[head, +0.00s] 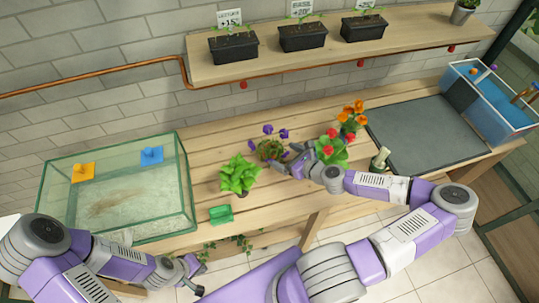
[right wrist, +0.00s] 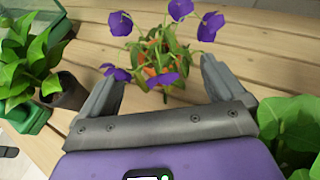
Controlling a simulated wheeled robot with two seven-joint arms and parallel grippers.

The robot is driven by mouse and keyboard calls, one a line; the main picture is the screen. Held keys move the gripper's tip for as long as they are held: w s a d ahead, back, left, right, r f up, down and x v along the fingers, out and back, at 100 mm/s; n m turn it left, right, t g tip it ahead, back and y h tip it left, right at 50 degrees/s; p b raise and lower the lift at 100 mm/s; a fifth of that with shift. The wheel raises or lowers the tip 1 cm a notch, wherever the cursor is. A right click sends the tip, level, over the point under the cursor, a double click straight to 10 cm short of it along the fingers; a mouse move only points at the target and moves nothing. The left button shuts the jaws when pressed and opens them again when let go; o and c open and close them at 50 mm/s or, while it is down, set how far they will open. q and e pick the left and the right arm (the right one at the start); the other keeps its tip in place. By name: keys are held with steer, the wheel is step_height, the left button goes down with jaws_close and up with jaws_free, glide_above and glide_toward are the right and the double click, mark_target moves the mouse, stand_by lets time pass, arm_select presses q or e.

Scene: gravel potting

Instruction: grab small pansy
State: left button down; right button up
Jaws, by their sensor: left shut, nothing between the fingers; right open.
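The small pansy, a plant with purple flowers (head: 269,147), stands on the wooden table between a leafy green plant and a red-flowered plant. In the right wrist view the pansy (right wrist: 158,48) shows purple blooms on thin stems over green leaves with orange bits. My right gripper (head: 286,161) is open at the pansy's near right side; in the right wrist view its two fingers (right wrist: 160,80) reach to either side of the plant's lower part, not closed on it. Its base is hidden. My left gripper (head: 194,277) is shut and empty, low in front of the table.
A leafy green plant (head: 238,174) and a green block-like container (head: 221,214) stand left of the pansy. A red-flowered plant (head: 331,151) and an orange-flowered one (head: 352,112) are right. A glass tank (head: 187,190) stands at left, a grey mat (head: 430,135) at right.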

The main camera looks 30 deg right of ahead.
mark_target(275, 153)
steer(key=shift+x, duration=1.15)
steer(key=x, duration=0.2)
steer(key=f+b+x, duration=0.1)
steer(key=x, duration=0.1)
steer(key=shift+s+a, duration=0.15)
steer(key=shift+w+a+f, duration=0.15)
steer(key=shift+w, duration=0.35)
steer(key=shift+c, duration=0.5)
steer(key=c, duration=1.2)
